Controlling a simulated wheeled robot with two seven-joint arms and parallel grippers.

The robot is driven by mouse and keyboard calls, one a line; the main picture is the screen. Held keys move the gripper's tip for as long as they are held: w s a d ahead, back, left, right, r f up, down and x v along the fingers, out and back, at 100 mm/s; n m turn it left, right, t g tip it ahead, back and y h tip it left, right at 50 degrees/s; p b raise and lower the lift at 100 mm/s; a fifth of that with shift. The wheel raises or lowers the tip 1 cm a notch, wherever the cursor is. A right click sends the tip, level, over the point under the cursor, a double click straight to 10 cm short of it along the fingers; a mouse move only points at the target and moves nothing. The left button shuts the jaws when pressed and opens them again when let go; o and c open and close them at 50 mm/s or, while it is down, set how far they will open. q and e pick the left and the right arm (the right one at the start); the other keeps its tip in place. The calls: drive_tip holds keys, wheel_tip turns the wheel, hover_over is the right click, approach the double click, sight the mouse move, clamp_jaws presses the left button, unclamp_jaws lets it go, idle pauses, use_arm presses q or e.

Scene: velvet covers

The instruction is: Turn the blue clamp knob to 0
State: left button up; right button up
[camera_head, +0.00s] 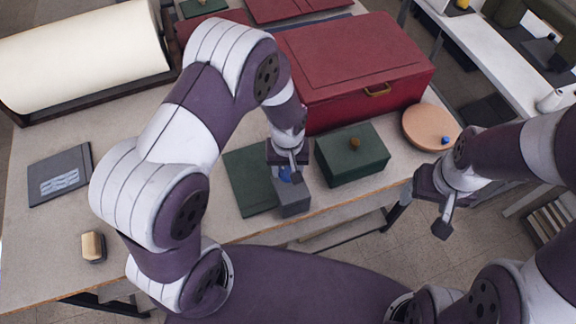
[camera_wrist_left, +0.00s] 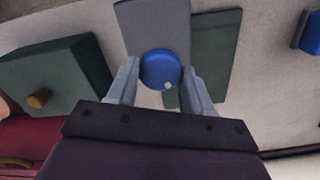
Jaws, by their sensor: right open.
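The blue clamp knob (camera_head: 285,174) sits on top of a grey block (camera_head: 292,200) near the table's front edge. In the left wrist view the knob (camera_wrist_left: 159,68) is round, with a small white mark on its lower right rim. My left gripper (camera_head: 290,170) is over the block, pointing down. In the left wrist view its two fingers (camera_wrist_left: 161,82) stand on opposite sides of the knob and appear to touch it. My right gripper (camera_head: 440,215) is open and empty, off the table's front edge at the right.
A dark green box (camera_head: 352,160) with a brass-coloured knob stands close right of the block. A flat green slab (camera_head: 248,185) lies at its left. A large red chest (camera_head: 350,65) stands behind. A round orange disc (camera_head: 425,122) is at the right.

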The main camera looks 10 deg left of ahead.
use_arm(q)
drive_tip(key=shift+c, duration=1.2)
drive_tip(key=shift+r, duration=0.1)
drive_tip(key=n, duration=0.4)
drive_tip(key=shift+w+n, duration=0.1)
drive_tip(key=shift+n, duration=0.3)
drive_tip(key=n, duration=1)
drive_tip(key=shift+n, duration=0.4)
drive_tip(key=n, duration=0.5)
drive_tip(key=shift+w+r, duration=0.1)
drive_tip(key=shift+n, duration=0.3)
